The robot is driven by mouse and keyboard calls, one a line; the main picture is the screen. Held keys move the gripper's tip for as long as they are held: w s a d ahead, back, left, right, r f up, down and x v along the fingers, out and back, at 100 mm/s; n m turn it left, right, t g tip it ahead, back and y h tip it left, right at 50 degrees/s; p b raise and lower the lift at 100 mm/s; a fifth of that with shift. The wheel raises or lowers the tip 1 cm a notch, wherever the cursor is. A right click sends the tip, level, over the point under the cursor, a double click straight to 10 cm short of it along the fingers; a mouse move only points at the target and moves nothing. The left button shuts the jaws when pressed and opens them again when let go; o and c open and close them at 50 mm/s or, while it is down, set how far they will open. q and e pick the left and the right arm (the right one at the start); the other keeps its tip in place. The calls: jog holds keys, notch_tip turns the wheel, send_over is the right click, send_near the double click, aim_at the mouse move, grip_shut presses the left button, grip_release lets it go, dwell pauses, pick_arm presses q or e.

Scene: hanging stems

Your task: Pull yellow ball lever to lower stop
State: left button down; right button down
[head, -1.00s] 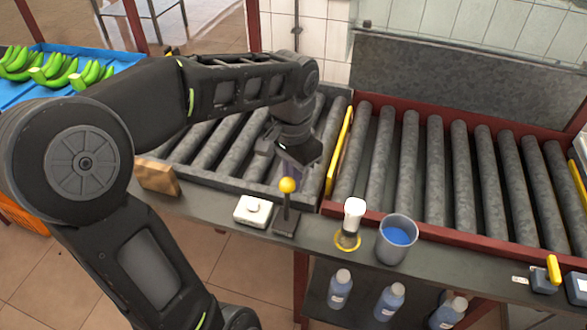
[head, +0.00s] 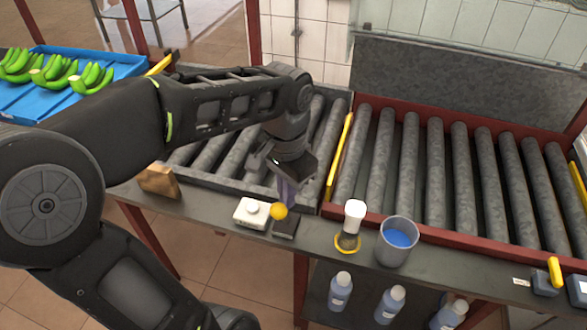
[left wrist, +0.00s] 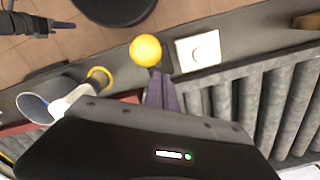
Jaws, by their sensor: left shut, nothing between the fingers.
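The yellow ball (head: 278,211) tops a lever whose dark base plate (head: 285,229) sits on the bench's front edge. The lever leans down toward the front, and its stem is mostly hidden. My left gripper (head: 287,203) is shut and empty, pointing down just behind the ball at its upper right. In the left wrist view the ball (left wrist: 146,50) stands close beyond the purple fingertips (left wrist: 160,78); I cannot tell whether they touch it. My right gripper (left wrist: 65,25) shows at the upper left of that view, its jaw state unclear.
A white box with a round button (head: 251,212) stands just left of the lever. To the right are a white-topped item in a yellow ring (head: 352,224) and a cup of blue liquid (head: 397,241). Roller conveyors (head: 410,170) lie behind. A cardboard block (head: 158,180) is farther left.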

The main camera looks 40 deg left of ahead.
pick_arm(q)
jog(key=shift+w, duration=0.15)
jog(key=shift+r+p, duration=0.35)
jog(key=shift+r, duration=0.05)
notch_tip(320, 180, up, 9)
jog(key=p, duration=0.7)
jog(key=shift+r+p, duration=0.15)
jog(key=shift+p, duration=0.15)
